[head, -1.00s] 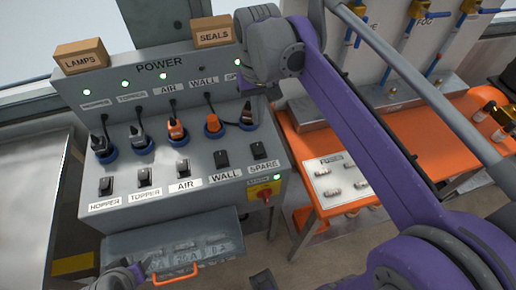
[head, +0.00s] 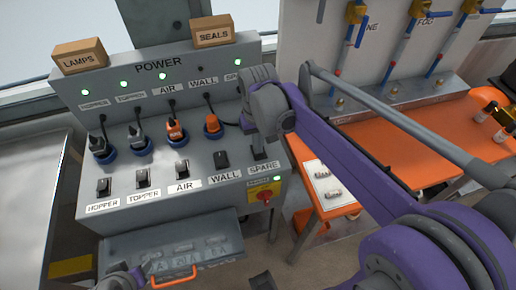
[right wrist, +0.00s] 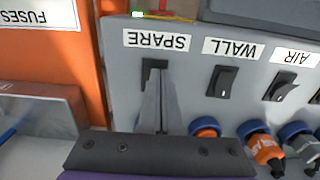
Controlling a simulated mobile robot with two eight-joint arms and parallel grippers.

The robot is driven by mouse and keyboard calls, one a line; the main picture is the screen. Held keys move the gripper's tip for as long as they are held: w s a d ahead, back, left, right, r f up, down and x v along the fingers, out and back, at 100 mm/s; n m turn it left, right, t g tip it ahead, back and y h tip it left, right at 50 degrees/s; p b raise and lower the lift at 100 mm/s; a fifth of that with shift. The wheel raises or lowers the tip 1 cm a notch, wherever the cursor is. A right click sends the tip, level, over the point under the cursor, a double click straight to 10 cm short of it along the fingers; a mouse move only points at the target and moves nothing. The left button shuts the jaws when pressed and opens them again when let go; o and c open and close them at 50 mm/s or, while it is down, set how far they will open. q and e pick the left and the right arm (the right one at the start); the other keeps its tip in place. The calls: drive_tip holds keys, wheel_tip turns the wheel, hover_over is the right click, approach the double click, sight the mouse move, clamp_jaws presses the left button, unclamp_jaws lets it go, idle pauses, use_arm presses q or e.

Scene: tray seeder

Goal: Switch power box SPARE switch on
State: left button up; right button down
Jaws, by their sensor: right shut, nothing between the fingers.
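The grey power box (head: 140,205) has a row of black rocker switches with labels below them. The SPARE switch (head: 259,153) is at the right end, above the SPARE label (head: 264,168). My right gripper (head: 262,140) is over this switch and hides part of it. In the right wrist view, which is upside down, the shut, empty fingers (right wrist: 154,90) reach to the SPARE switch (right wrist: 155,64) and cover most of it. Contact and the switch's position cannot be told. Part of my left gripper (head: 125,279) shows at the bottom left; its jaws are unclear.
The WALL switch (head: 222,159) is close beside SPARE. A red main switch (head: 265,196) is below it. Plugs and cables sit above the switches, with the orange WALL plug (head: 212,123) nearby. An orange table (head: 440,130) stands to the right.

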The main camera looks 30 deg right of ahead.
drive_tip(key=shift+f, duration=0.8)
drive_tip(key=shift+s+f+t, duration=0.1)
drive_tip(key=shift+f+t, duration=0.15)
drive_tip(key=shift+t, duration=0.05)
drive_tip(key=shift+r, duration=0.1)
drive_tip(key=shift+w+d+r, duration=0.15)
drive_tip(key=shift+w+r, duration=0.2)
drive_tip(key=shift+w, duration=0.4)
